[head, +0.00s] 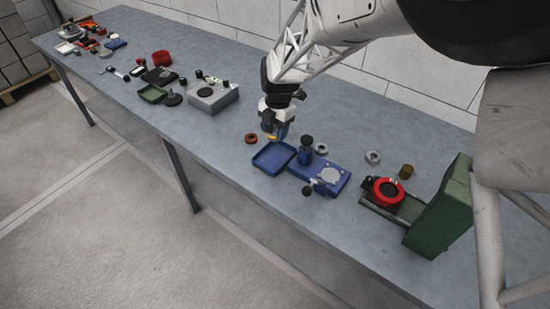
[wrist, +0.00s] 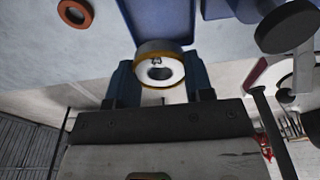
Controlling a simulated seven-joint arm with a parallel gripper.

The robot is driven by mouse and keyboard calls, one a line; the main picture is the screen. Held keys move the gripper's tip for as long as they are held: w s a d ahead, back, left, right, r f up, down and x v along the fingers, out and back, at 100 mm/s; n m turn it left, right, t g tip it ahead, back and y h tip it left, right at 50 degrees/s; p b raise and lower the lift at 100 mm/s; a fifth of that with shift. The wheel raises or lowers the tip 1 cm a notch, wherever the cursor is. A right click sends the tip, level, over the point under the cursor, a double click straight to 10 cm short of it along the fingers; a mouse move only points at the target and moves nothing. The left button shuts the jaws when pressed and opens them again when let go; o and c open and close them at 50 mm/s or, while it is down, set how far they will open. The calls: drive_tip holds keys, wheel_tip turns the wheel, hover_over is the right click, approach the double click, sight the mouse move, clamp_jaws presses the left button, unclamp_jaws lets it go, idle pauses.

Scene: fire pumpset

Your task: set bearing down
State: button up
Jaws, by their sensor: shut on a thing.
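The bearing (wrist: 148,48), a ring with a yellow-orange rim, a white face and a dark bore, is between the two blue fingers of my gripper (wrist: 161,76) in the wrist view. My gripper (head: 274,130) is shut on it. In the head view only a small yellow part of the bearing (head: 269,137) shows below the fingers. The gripper is above the bench, by the back edge of a shallow blue tray (head: 273,160). The tray looks empty and also shows at the top of the wrist view (wrist: 157,20).
A blue fixture (head: 330,176) with a round pale disc and black knobs stands right of the tray. An orange-brown ring (head: 250,138) lies left of it. A green machine with a red ring (head: 389,190) is farther right. Bare bench (head: 215,150) lies left of the tray.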

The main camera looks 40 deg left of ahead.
drive_tip(key=shift+f, duration=0.15)
hover_over(275, 159)
drive_tip(key=shift+w+a+f, duration=0.1)
drive_tip(key=shift+f, duration=1.4)
drive_tip(key=shift+w+f, duration=0.1)
drive_tip(key=shift+f, duration=1.4)
drive_tip(key=shift+f, duration=1.85)
drive_tip(key=o, duration=1)
drive_tip(key=shift+f, duration=0.15)
drive_tip(key=shift+o, duration=0.2)
drive_tip(key=r, duration=0.4)
drive_tip(key=w+r, duration=0.1)
drive_tip(key=r, duration=0.7)
drive_tip(key=shift+w+r, duration=0.15)
drive_tip(key=shift+w, duration=0.1)
